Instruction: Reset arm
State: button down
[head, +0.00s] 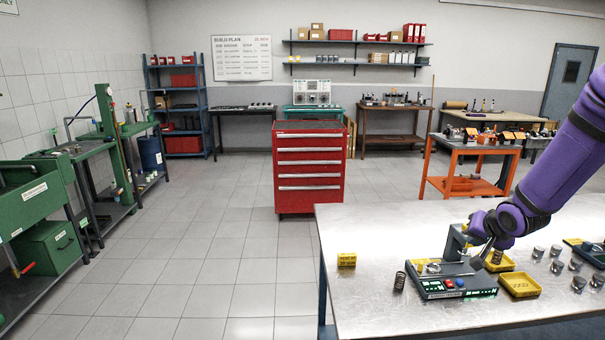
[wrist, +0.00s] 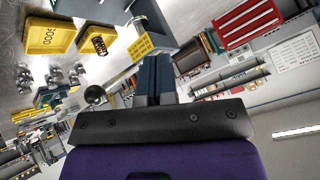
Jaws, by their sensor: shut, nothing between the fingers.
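My purple arm reaches in from the right of the head view. My gripper (head: 480,260) is over the workbench (head: 380,230), close to a dark spring tester (head: 440,282) with a grey upright and a front panel with red and green parts. In the wrist view the gripper's two dark fingers (wrist: 152,75) are together with nothing between them. A spring (head: 399,281) stands on the bench left of the tester.
An empty yellow tray (head: 520,284) sits right of the tester, with several metal cylinders (head: 557,266) beyond it. A small yellow box (head: 346,260) is at the bench's left. A red tool chest (head: 308,168) stands behind.

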jog(key=s+a+r+n+g+h, duration=0.1)
jog(key=s+a+r, duration=0.3)
jog(key=s+r, duration=0.35)
jog(key=s+a+r+n+g+h, duration=0.1)
jog(key=s+a+r+n, duration=0.15)
jog(key=s+r, duration=0.5)
jog(key=s+a+r+n, duration=0.1)
jog(key=s+a+r, duration=0.1)
jog(key=s, duration=0.3)
jog(key=s+a+r+y, duration=0.1)
jog(key=s+a+r, duration=0.1)
jog(key=s, duration=0.4)
jog(key=s+a+r+n+g+y, duration=0.1)
jog(key=s+a+r, duration=0.2)
jog(key=s, duration=0.3)
jog(key=shift+s+a+n, duration=0.25)
jog(key=shift+a+n, duration=0.1)
jog(key=shift+a, duration=0.2)
